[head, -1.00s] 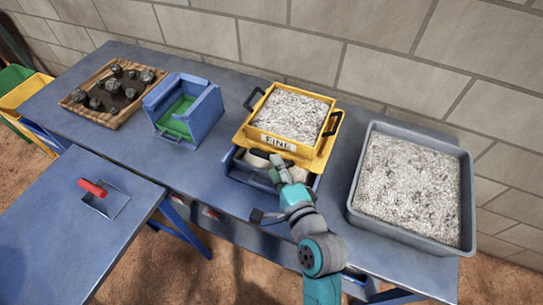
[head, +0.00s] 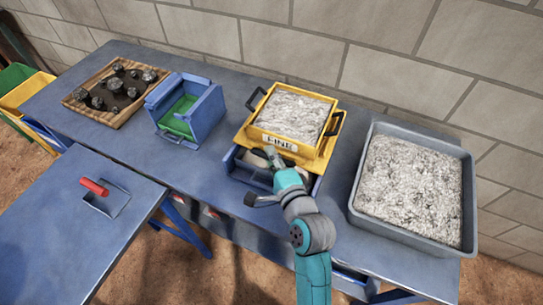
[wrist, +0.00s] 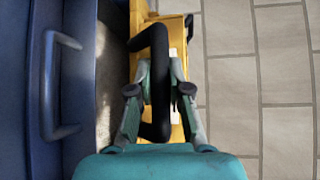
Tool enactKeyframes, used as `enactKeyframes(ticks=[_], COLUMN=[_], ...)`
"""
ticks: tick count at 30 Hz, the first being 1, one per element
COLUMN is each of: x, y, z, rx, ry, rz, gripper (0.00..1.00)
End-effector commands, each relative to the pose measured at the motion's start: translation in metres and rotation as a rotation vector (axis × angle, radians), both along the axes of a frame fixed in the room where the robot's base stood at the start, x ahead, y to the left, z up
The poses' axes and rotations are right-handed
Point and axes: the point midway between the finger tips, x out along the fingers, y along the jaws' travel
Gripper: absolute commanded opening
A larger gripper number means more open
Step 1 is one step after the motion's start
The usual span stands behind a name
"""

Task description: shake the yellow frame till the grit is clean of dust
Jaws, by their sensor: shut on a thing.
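The yellow frame (head: 318,160) stands at the back middle of the blue bench, marked FINE on its front, with black side handles. Pale grey grit (head: 294,114) with darker specks fills its top. My gripper (head: 271,157) reaches its front from below. In the wrist view my gripper (wrist: 160,92) is shut on a black bar handle (wrist: 159,60) at the frame's front, with yellow frame (wrist: 178,125) behind it. A blue box (head: 240,174) with pale stuff inside sits under the frame, partly hidden by my arm.
A grey tray (head: 357,208) full of speckled grit stands to the right. An open blue box with a green inside (head: 186,110) and a wooden tray of dark stones (head: 78,108) stand left. A red-handled scoop (head: 94,187) lies on the front-left table. The wall is close behind.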

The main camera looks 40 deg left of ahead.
Motion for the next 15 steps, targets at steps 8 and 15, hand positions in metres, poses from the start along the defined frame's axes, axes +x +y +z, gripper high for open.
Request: enactKeyframes(ticks=[8,15], x=[-0.018,-0.051], y=[-0.003,-0.012], z=[-0.002,-0.001], rx=[-0.001,-0.002], ry=[0.003,0.002], rz=[0.003,0.003], gripper=[0.00,0.00])
